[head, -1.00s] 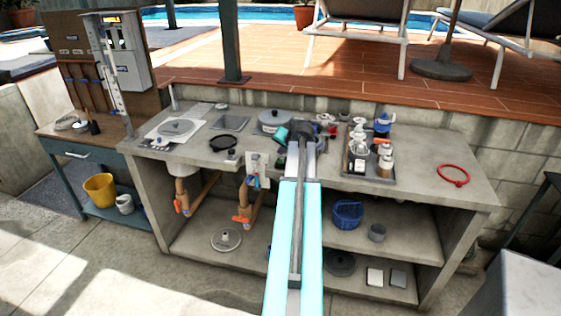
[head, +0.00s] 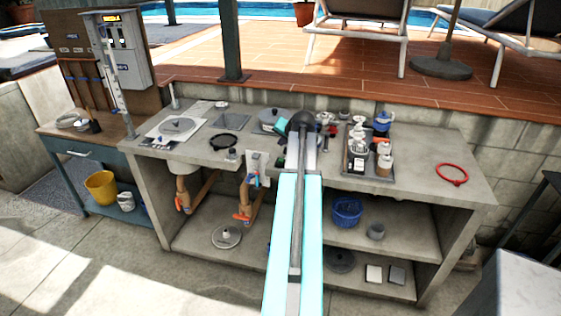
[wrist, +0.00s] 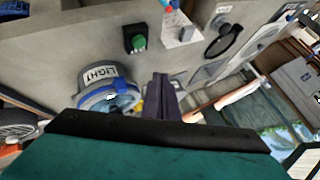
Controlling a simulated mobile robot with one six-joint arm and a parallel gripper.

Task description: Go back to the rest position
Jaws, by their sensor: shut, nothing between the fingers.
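My arm reaches up the middle of the head view to the back of the concrete counter (head: 440,160). A dark rounded part of my wrist shows at its far end, and the fingers are hidden there. In the wrist view my gripper (wrist: 164,84) shows as dark fingers, closed together with nothing between them. The fingers appear above the counter area, beside a grey round fitting with a blue band labelled LIGHT (wrist: 95,78). I cannot tell how high they are.
A tray (head: 378,177) with bottles stands right of my arm, and a red ring (head: 453,174) lies farther right. A black ring (head: 222,139) and a square plate (head: 231,122) lie to the left. A blue basket (head: 347,211) sits on the lower shelf.

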